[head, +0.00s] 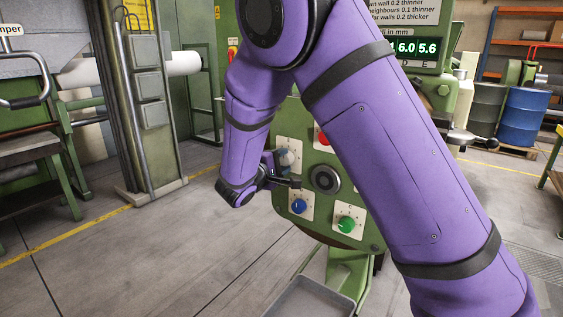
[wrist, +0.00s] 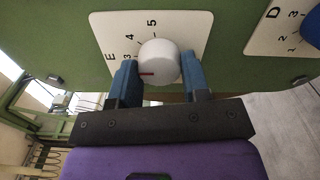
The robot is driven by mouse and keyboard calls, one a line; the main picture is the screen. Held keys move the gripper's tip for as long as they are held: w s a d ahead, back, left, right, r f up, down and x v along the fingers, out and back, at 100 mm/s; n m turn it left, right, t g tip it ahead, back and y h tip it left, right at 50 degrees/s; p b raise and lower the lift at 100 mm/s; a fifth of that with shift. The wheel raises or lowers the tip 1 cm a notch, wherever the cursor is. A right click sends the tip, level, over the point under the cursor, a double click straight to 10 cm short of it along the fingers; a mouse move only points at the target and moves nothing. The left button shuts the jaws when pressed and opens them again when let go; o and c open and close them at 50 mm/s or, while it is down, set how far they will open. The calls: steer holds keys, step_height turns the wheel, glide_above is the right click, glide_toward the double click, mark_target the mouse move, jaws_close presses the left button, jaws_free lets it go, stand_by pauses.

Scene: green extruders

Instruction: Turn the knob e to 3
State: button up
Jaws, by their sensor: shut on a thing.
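Knob e (wrist: 163,60) is a white round knob on a white plate (wrist: 193,27) marked E, with the numbers 3, 4 and 5 showing. Its red mark points left in the wrist view, just below the 3, near my left finger; I cannot tell whether it lines up exactly. My gripper (wrist: 160,82) is shut on the knob, one blue finger on each side of it. Lower numbers on the dial are hidden by the finger. In the head view the knob (head: 287,158) is at the panel's left, with my gripper (head: 281,162) at it.
A blue knob (head: 299,205), on the plate marked D (wrist: 284,30), sits close by. A green knob (head: 346,224), a red knob (head: 322,139) and a dark round hub (head: 325,179) share the green panel. A grey tray (head: 310,300) lies below.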

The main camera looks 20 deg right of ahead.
stand_by(0.4)
steer(key=o, duration=0.9)
steer(key=v, duration=1.1)
